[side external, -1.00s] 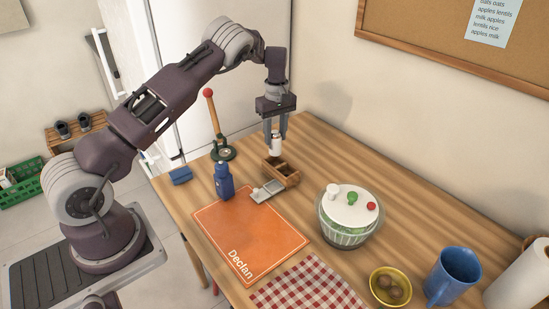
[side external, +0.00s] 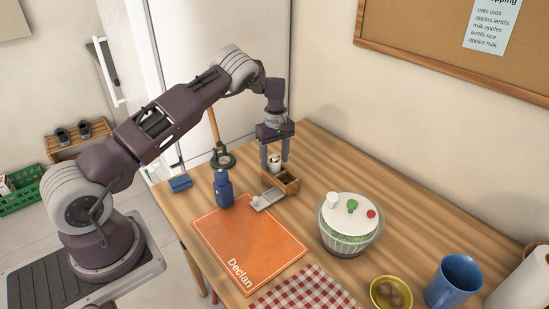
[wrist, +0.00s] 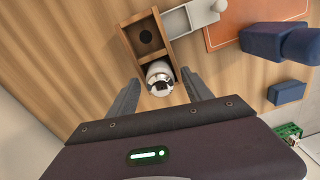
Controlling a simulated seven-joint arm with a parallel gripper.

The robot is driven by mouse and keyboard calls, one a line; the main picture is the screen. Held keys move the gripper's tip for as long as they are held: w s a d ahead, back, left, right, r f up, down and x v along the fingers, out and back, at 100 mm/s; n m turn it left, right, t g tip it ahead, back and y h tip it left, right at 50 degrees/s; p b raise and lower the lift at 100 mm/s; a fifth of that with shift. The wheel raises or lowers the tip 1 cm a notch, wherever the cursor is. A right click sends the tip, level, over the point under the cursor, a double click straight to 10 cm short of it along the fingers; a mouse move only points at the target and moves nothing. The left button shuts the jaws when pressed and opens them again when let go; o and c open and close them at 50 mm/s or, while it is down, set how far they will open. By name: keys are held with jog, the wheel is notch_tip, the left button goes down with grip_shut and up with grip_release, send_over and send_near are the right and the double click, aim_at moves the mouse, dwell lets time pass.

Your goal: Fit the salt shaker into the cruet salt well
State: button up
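The salt shaker (wrist: 160,74), white with a shiny metal top, stands in the near compartment of the wooden cruet (wrist: 127,47) in the wrist view. The other compartment is empty and has a dark round hole in its floor. In the side view the shaker (side external: 275,161) shows its top above the cruet (side external: 287,184). My gripper (side external: 274,166) is open, its fingers on either side of the shaker with visible gaps in the wrist view. The shaker's base is hidden by the cruet walls, so I cannot see how deep it sits.
A pale grey tray with a knob (side external: 266,201) adjoins the cruet. A salad spinner (side external: 349,225) stands to the right. Table behind the cruet is clear.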

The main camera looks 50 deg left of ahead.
jog(key=s+d+r+m+t, duration=0.1)
jog(key=s+d+r, duration=0.1)
jog(key=r, duration=1)
jog(key=s+d+r+m+t, duration=0.1)
jog(key=s+d+r, duration=0.15)
jog(key=r, duration=0.95)
jog(key=s+d+r+m+h, duration=0.1)
jog(key=s+d+r+m, duration=0.3)
jog(key=s+d+r, duration=0.45)
jog(key=s+d+f+m+t, duration=0.1)
jog(key=s+d+m, duration=0.3)
jog(key=s, duration=0.7)
jog(key=s+d+m+t+y, duration=0.1)
jog(key=s+m, duration=0.5)
jog(key=s, duration=0.6)
jog(key=d+t, duration=0.1)
jog(key=d, duration=0.1)
jog(key=shift+d+f+t, duration=0.35)
jog(key=shift+t, duration=0.05)
